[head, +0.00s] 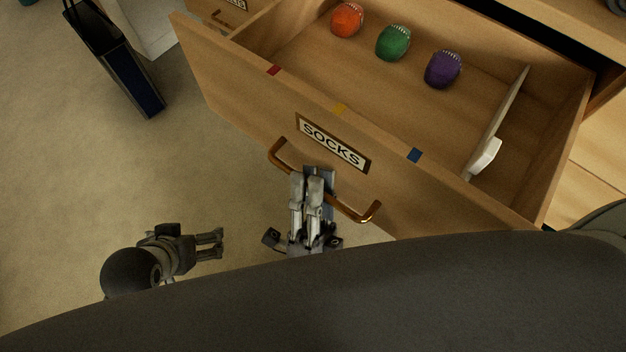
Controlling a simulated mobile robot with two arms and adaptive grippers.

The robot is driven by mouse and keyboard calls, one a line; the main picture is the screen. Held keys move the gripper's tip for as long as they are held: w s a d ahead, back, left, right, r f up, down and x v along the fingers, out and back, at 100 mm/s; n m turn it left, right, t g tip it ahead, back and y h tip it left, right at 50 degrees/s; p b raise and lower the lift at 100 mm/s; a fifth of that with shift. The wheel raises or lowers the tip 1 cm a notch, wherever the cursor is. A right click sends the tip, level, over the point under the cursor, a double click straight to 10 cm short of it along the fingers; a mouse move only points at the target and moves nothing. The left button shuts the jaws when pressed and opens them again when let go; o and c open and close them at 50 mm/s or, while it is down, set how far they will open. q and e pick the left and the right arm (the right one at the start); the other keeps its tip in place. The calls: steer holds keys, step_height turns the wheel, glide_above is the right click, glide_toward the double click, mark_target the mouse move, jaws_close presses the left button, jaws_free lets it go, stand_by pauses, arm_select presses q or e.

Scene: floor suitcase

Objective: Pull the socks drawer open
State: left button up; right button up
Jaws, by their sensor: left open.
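The wooden socks drawer (440,195) stands pulled well out, with a "SOCKS" label (333,143) on its front. Its bronze bar handle (362,215) runs below the label. My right gripper (316,180) is at the middle of the handle, its fingers close together around the bar and hiding that part. My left gripper (221,243) is open and empty, apart from the drawer, over the floor at lower left. Inside the drawer lie an orange sock ball (347,20), a green one (393,43) and a purple one (443,69).
A thin white piece (486,157) stands at the drawer's right side. Red, yellow and blue marks (414,155) sit on the front's top edge. A dark blue suitcase-like object (130,75) stands at upper left.

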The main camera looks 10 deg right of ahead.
steer(key=v, duration=1.2)
stand_by(0.5)
